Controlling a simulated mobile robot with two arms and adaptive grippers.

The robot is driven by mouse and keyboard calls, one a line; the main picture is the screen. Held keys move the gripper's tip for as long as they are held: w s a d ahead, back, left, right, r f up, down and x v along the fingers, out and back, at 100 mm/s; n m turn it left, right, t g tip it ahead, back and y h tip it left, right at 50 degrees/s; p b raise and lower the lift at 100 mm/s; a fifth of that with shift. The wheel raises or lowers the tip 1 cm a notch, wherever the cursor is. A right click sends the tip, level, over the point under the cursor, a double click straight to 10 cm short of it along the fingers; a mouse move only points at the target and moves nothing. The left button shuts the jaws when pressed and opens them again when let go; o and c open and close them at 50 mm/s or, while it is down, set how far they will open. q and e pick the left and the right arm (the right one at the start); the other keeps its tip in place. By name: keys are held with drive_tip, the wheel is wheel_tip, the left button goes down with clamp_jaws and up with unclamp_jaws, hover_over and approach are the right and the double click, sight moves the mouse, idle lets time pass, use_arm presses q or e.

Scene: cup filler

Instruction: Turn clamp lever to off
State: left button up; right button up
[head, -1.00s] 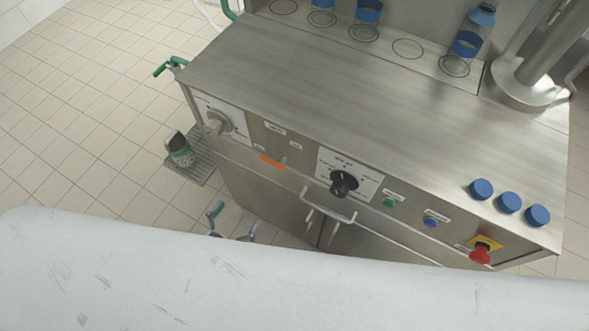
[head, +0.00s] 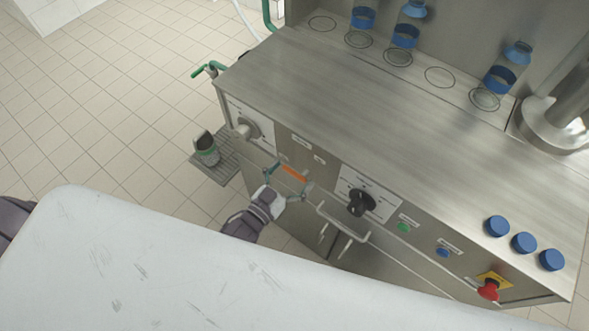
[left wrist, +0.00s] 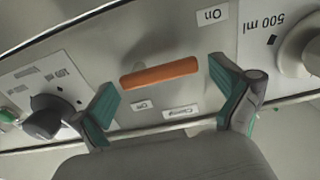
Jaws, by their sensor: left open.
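The clamp lever is an orange bar (head: 294,173) on the steel front panel, between the left dial and the black middle knob. In the left wrist view the orange bar (left wrist: 160,73) lies nearly level, slightly tilted, with small white labels around it. My left gripper (head: 289,179) is open at the lever. In the wrist view its green-padded fingers (left wrist: 164,82) stand on either side of the bar, with gaps at both ends. My right gripper is not in view.
A light dial (head: 243,129) is left of the lever; the black knob (head: 361,203) and a handle rail (head: 343,222) are right of it. A red emergency button (head: 488,290) is farther right. A cup (head: 206,149) stands on a side grate. A white surface covers the foreground.

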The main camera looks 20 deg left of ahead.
use_arm(q)
drive_tip(key=shift+w+d, duration=0.15)
drive_tip(key=shift+w, duration=0.2)
drive_tip(key=c, duration=1.1)
